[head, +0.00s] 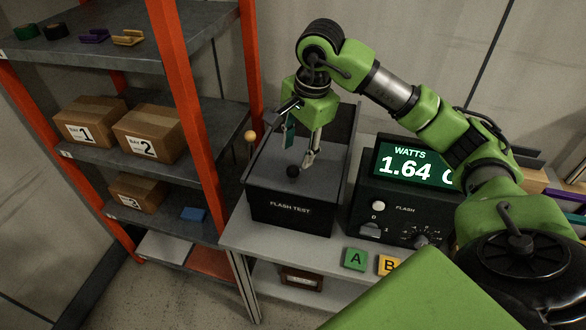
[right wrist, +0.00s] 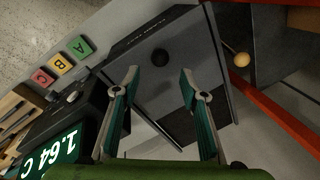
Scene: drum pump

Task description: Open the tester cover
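The tester is a dark box (head: 283,210) marked "FLASH TEST" on the bench. Its grey cover (head: 268,172) carries a round black knob (head: 293,172) near the front edge. The cover looks lowered over the front part of the box. The knob also shows in the right wrist view (right wrist: 160,56), beyond and between my fingertips. My right gripper (head: 300,152) is over the cover, behind and above the knob, with its fingers spread and nothing between them; the spread fingers also show in the right wrist view (right wrist: 159,76). My left gripper is not in view.
A meter (head: 400,205) reading 1.64 watts stands right of the tester. Lettered blocks, A (head: 355,259) and B (head: 389,265), lie at the bench front. A yellow ball (head: 250,136) is by the tester's left side. An orange-posted shelf (head: 185,100) with boxes stands left.

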